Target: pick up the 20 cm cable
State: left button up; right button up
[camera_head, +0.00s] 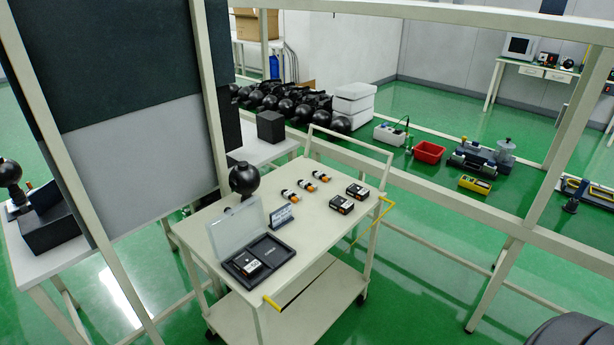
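I cannot make out a cable that I could name as the 20 cm one. A white cart (335,228) stands in the middle of the view. On it are several small black, white and orange cylinders (305,184) and two small black boxes with orange marks (341,204). An open black case (281,249) with a clear lid lies at the cart's front left, with a small black box (246,262) in it. Neither of my grippers is in view.
A black ball-shaped gimbal (244,178) stands at the cart's back left. White frame posts (210,90) and a rail (560,243) surround the cart. A red bin (429,151), a yellow device (475,184) and other gear lie on the green floor behind.

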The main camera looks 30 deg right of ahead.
aim_at(290, 194)
jog(key=i+l, duration=0.25)
jog(key=l, duration=0.25)
jog(key=i+l+z, duration=0.15)
jog(key=i+l, duration=0.15)
jog(key=l, duration=0.2)
jog(key=i+l, duration=0.3)
jog(key=l, duration=0.15)
jog(key=i+l+z, duration=0.15)
jog(key=i+l, duration=0.15)
jog(key=l, duration=0.15)
